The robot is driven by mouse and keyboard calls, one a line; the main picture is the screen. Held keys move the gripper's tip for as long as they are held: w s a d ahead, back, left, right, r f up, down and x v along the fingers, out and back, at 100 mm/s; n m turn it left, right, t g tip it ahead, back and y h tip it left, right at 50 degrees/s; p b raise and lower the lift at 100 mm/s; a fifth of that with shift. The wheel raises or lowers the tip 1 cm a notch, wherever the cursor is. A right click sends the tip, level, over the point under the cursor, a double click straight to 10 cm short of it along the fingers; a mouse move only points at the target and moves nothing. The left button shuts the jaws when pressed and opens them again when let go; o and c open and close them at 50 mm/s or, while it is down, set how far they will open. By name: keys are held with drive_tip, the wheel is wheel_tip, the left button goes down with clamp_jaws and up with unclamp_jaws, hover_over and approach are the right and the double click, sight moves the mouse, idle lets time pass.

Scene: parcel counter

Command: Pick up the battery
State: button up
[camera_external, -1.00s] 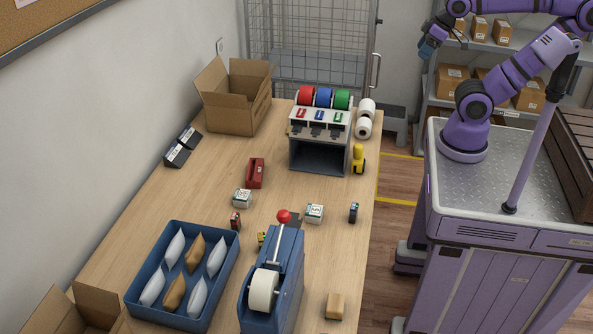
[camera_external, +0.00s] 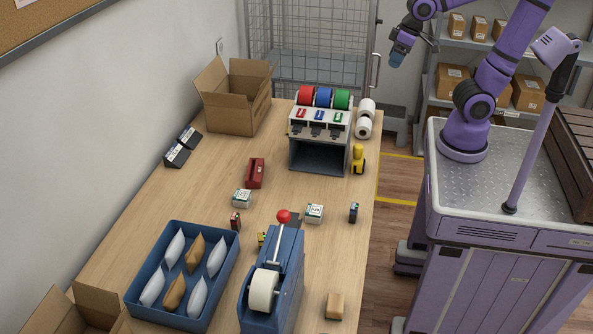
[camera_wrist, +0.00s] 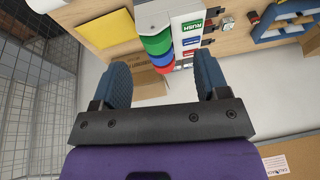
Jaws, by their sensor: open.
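No battery can be made out for certain. A small dark upright block (camera_external: 353,212) near the counter's right edge, and a small red-and-black block (camera_external: 235,221) beside the blue tray, are battery-sized, but too small to identify. My gripper (camera_external: 401,52) is raised in the air beyond the counter's right side, well away from both. In the wrist view, its two blue fingers (camera_wrist: 163,76) are spread apart with nothing held between them.
The counter holds a blue tray (camera_external: 232,237) of pouches, a blue tape dispenser (camera_external: 288,262), a label-roll stand (camera_external: 320,135), a red stapler-like tool (camera_external: 256,172) and two whitish boxes (camera_external: 314,213) (camera_external: 242,197). An open carton (camera_external: 232,100) stands at the back.

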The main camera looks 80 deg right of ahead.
drive_tip(key=w+a+f+g, duration=0.2)
drive_tip(key=w+a+f, duration=0.3)
drive_tip(key=w+a, duration=0.3)
drive_tip(key=g+h, duration=0.1)
drive_tip(key=g, duration=0.1)
hover_over(354, 206)
drive_tip(key=shift+m, duration=0.4)
wheel_tip(354, 206, down, 22)
drive_tip(key=shift+w+d+f, duration=0.1)
drive_tip(key=shift+d+f, duration=0.05)
drive_tip(key=shift+f, duration=0.1)
wheel_tip(354, 206, down, 11)
drive_tip(key=shift+r, duration=0.1)
drive_tip(key=c, duration=1.1)
